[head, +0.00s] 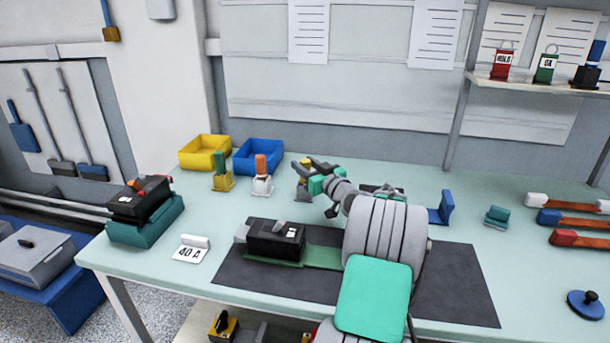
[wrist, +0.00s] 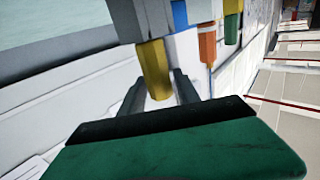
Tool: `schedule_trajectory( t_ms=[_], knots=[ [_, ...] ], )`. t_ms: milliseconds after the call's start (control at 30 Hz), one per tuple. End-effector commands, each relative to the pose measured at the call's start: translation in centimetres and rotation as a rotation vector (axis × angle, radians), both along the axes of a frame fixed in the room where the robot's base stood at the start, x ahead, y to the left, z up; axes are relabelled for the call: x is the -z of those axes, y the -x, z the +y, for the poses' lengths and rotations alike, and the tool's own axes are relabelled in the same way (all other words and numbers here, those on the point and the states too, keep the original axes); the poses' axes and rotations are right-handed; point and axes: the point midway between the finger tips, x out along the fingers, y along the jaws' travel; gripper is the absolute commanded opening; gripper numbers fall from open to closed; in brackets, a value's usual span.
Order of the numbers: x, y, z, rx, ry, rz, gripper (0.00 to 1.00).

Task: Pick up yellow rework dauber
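The yellow dauber (head: 304,167) stands upright in a grey base at the back of the bench, partly covered by my gripper (head: 312,170). In the wrist view, the yellow handle (wrist: 154,72) lies between the two fingers of my gripper (wrist: 160,88). Narrow gaps show beside the end of the handle, so the fingers look open around it.
An orange dauber (head: 261,165) and a green-handled dauber (head: 219,168) stand close by on the left. Blue (head: 258,158) and yellow (head: 205,154) bins sit behind them. A black breaker (head: 275,240) sits on the dark mat (head: 235,273) in front.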

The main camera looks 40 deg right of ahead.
Motion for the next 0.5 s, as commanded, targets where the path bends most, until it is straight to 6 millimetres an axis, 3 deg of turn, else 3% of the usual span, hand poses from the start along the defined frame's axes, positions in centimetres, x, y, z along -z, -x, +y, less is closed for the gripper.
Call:
schedule_trajectory(
  t_ms=[433,500],
  knots=[
    [0.00,0.01,0.02,0.000,0.000,0.000,0.01],
    [0.00,0.01,0.02,0.000,0.000,0.000,0.00]
  ],
)
